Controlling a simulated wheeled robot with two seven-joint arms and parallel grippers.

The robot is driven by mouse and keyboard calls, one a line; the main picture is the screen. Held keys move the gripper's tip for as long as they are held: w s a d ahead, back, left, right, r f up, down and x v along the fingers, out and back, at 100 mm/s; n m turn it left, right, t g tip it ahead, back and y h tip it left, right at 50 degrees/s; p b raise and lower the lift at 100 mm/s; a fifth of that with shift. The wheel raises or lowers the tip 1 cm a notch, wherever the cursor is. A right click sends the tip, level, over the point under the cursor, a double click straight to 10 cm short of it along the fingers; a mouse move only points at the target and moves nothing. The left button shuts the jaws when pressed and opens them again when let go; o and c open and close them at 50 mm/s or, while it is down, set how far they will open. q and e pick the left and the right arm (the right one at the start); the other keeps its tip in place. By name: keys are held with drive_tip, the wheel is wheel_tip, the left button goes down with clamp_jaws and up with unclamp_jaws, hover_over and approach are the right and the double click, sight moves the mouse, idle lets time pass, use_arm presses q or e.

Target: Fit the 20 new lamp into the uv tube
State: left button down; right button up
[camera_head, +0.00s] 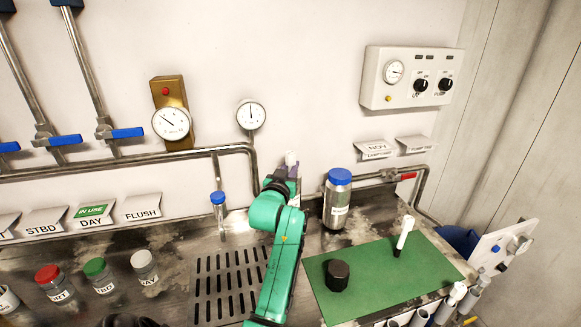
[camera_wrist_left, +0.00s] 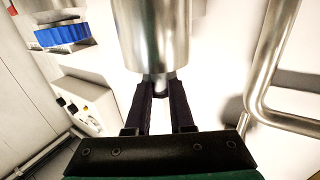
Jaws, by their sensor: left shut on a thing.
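My left gripper (camera_head: 290,172) is raised close to the back wall, above the counter. It is shut on a slim piece with a white end, which looks like the new lamp (camera_head: 291,157). In the left wrist view, which looks upside down, the dark fingers (camera_wrist_left: 160,92) close on a small greyish part right at the end of a wide steel cylinder, which seems to be the uv tube (camera_wrist_left: 155,35). I cannot tell how deep the lamp sits in it. In the head view my green arm hides that tube. My right gripper is not in view.
A blue-capped steel canister (camera_head: 337,210) stands just right of my gripper. A green mat (camera_head: 375,295) holds a white stick with a dark base (camera_head: 404,235) and a black cap (camera_head: 337,275). A steel pipe (camera_head: 252,165) runs down close on the left. Capped jars (camera_head: 95,267) stand at left.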

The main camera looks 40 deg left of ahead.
use_arm(q)
drive_tip(key=shift+f, duration=0.4)
drive_tip(key=c, duration=0.7)
unclamp_jaws()
drive_tip(key=shift+d, duration=0.1)
drive_tip(key=shift+f, duration=0.1)
drive_tip(key=b+v, duration=0.4)
drive_tip(key=v, duration=1)
drive_tip(key=shift+s+d+b, duration=0.15)
drive_tip(key=shift+s+b, duration=0.1)
drive_tip(key=shift+b, duration=0.05)
